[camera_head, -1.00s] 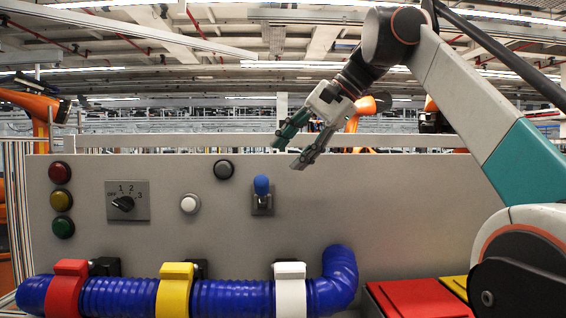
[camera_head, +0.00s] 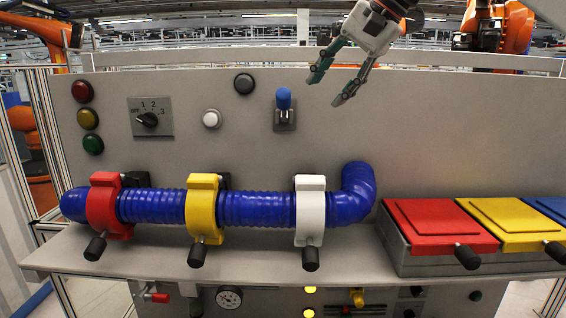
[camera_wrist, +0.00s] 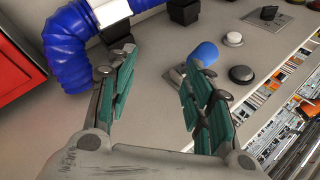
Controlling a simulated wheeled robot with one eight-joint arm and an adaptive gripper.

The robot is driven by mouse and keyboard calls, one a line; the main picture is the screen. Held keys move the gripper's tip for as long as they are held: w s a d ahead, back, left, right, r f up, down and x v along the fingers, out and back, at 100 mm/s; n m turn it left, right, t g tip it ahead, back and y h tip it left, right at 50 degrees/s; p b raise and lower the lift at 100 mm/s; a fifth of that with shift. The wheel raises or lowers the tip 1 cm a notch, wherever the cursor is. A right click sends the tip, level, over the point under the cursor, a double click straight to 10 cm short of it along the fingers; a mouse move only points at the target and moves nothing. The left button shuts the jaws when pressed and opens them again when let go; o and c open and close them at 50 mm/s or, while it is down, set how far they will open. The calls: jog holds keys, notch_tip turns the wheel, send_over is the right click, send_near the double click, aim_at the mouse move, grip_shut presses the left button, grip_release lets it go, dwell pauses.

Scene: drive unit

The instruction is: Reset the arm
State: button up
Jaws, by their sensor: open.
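My gripper (camera_head: 332,81) is open and empty in the head view, at the upper middle, in front of the grey panel (camera_head: 440,130) and up and right of the blue-tipped lever (camera_head: 284,99). Its two teal-padded fingers are spread and point down and left. In the wrist view, my gripper (camera_wrist: 158,88) shows both fingers apart with nothing between them. The blue lever tip (camera_wrist: 204,53) is just beyond the right finger there. The blue hose (camera_wrist: 70,50) lies beyond the left finger.
Red (camera_head: 103,205), yellow (camera_head: 202,208) and white (camera_head: 310,209) clamps sit around the blue hose on the shelf. Red (camera_head: 440,227) and yellow (camera_head: 518,225) lidded boxes stand at right. A rotary switch (camera_head: 150,118) and several buttons are on the panel.

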jog(key=s+d+f+n+t+h, duration=0.1)
jog(key=s+d+f+n+h, duration=0.15)
jog(key=s+f, duration=0.85)
jog(key=s+d+f+n+t+h, duration=0.15)
jog(key=s+d+f, duration=0.35)
jog(key=f, duration=1.2)
jog(key=s+d+f+n+t+h, duration=0.1)
jog(key=s+d+f+n+h, duration=0.15)
jog(key=s+f, duration=0.9)
notch_tip(320, 180, down, 44)
jog(key=w+b, duration=0.2)
jog(key=b, duration=4)
jog(key=shift+w+b, duration=0.3)
jog(key=shift+r+g, duration=0.1)
jog(key=shift+g, duration=0.15)
jog(key=c, duration=0.3)
jog(key=shift+a, duration=0.1)
